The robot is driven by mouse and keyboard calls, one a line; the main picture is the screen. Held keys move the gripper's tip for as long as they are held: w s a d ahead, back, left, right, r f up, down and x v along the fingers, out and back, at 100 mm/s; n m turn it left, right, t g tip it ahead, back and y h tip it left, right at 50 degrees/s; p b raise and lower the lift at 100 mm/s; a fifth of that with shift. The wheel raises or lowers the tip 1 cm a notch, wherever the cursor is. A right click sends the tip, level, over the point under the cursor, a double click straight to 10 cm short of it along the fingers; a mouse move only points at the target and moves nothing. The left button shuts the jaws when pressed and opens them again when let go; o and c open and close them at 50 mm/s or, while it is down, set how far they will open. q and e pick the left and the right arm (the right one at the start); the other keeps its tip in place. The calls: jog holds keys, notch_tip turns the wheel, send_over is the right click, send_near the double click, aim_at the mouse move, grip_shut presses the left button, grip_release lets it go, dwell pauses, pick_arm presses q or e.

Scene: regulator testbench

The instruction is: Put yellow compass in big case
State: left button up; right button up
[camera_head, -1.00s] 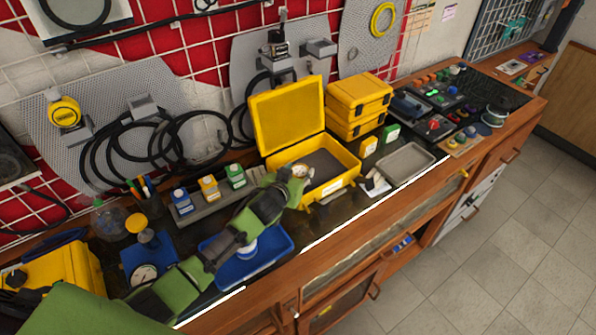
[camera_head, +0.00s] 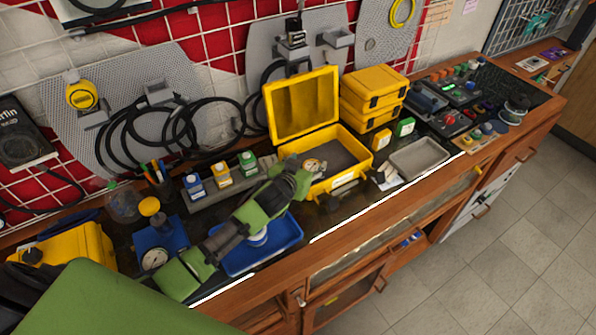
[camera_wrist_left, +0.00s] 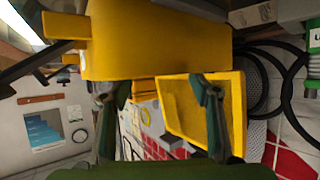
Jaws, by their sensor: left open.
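The open yellow big case (camera_head: 347,184) stands on the bench with its lid (camera_head: 302,104) raised at the back. A small round thing with a pale face (camera_head: 312,165), which looks like the compass, is inside the case's left side, by my gripper's tip. My left gripper (camera_head: 302,172) reaches over the case's left wall and is open. In the left wrist view its two fingers (camera_wrist_left: 160,105) are apart with nothing visible between them, and a large yellow case surface (camera_wrist_left: 155,50) is close. I cannot tell whether a finger touches the round thing. My right gripper is out of view.
Two stacked yellow cases (camera_head: 374,90) stand right of the open lid. A grey tray (camera_head: 420,158) lies right of the open case. A blue tray (camera_head: 235,262) is below my left arm. Small coloured boxes (camera_head: 221,174) stand behind the arm.

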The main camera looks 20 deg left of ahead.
pick_arm(q)
jog(key=b+v, duration=0.1)
jog(key=v, duration=0.9)
jog(key=shift+d, duration=0.2)
jog(key=shift+w, duration=0.1)
